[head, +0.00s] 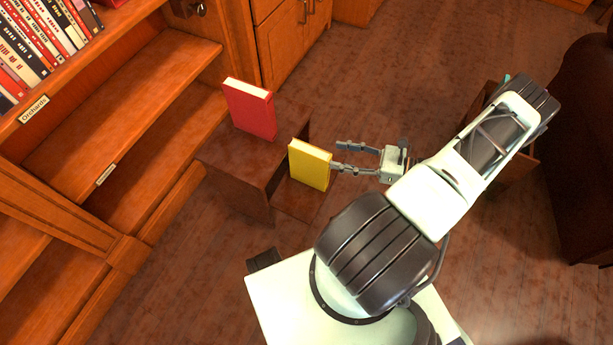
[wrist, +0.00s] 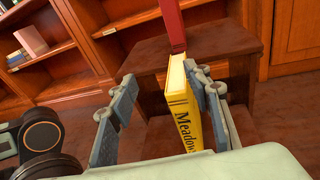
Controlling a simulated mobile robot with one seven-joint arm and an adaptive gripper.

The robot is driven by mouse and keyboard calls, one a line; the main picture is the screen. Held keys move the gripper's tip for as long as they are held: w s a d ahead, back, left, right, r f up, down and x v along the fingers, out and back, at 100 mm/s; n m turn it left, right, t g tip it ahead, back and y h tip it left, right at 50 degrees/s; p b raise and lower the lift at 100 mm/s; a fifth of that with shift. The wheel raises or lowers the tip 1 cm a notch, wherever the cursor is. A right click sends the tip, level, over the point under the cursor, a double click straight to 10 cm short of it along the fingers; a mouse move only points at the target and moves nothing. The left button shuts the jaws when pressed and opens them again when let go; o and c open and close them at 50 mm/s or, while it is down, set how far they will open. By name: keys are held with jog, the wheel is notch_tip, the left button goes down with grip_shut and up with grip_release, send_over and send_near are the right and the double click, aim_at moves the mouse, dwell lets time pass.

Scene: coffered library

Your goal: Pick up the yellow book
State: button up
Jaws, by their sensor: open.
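The yellow book (head: 309,167) stands upright on the lower step of a dark wooden step stool (head: 238,168). In the wrist view the yellow book (wrist: 181,108) shows its dark spine lettering, partly hidden at the bottom by my gripper. My gripper (head: 337,155) is open, with its fingertips just right of the book in the head view. In the wrist view my gripper's fingers (wrist: 160,80) appear either side of the book, which lies close to the right finger. I cannot tell whether they touch.
A red book (head: 250,110) stands upright on the stool's upper step, behind the yellow one. Bookshelves (head: 120,110) line the left, with books on the top shelf. Wooden cabinets (head: 290,45) stand at the back. A dark armchair (head: 585,150) is at right.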

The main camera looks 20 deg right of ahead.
aim_at(310, 158)
notch_tip(310, 158, down, 10)
jog(key=m+t+h+b, duration=0.1)
jog(key=t+b, duration=0.2)
jog(key=b, duration=0.1)
jog(key=x, duration=0.3)
jog(key=b+x, duration=0.1)
jog(key=x, duration=0.3)
jog(key=b+x, duration=0.1)
jog(key=x, duration=0.2)
jog(key=shift+w+r, duration=0.3)
jog(key=shift+w, duration=0.15)
grip_shut()
